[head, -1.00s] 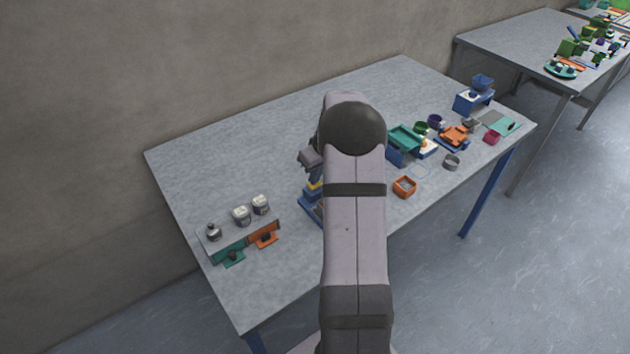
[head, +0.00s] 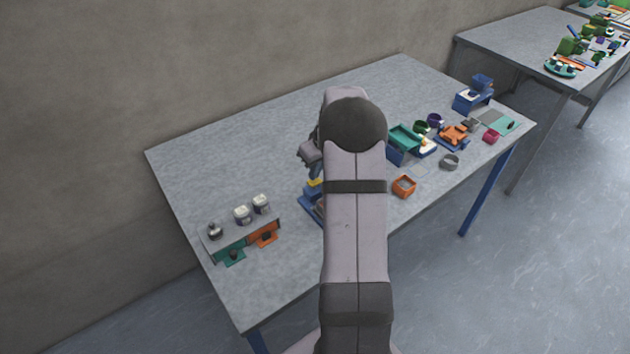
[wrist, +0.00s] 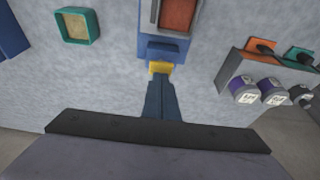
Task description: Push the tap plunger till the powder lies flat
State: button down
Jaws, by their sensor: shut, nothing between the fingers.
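The tap plunger looks like a yellow block (wrist: 160,68) on the near end of a blue base (wrist: 163,48); it also shows beside my arm in the head view (head: 314,186). Beyond it in the wrist view is a grey-rimmed tray (wrist: 153,12) with a reddish-brown fill (wrist: 178,14), cut off by the top edge. Whether that fill is the powder, and how level it lies, I cannot tell. My gripper (wrist: 160,78) is shut and empty, its tips right at the yellow block. Whether they touch it is unclear. My arm hides much of the device in the head view.
A grey stand with jars (head: 242,215) and teal and orange pieces (head: 263,235) is at the left. An orange cup (head: 404,186), a teal tray (head: 405,138) and several small items lie to the right. The table's back left (head: 230,150) is clear.

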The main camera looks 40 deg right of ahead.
jog(key=shift+f, duration=0.25)
jog(key=shift+f+b, duration=0.35)
jog(key=shift+b, duration=0.1)
jog(key=shift+f, duration=0.3)
jog(key=shift+f+b, duration=0.3)
jog(key=shift+b, duration=0.15)
jog(key=shift+r, duration=0.1)
jog(key=shift+r+p, duration=0.8)
jog(key=shift+r, duration=0.35)
jog(key=shift+f, duration=0.35)
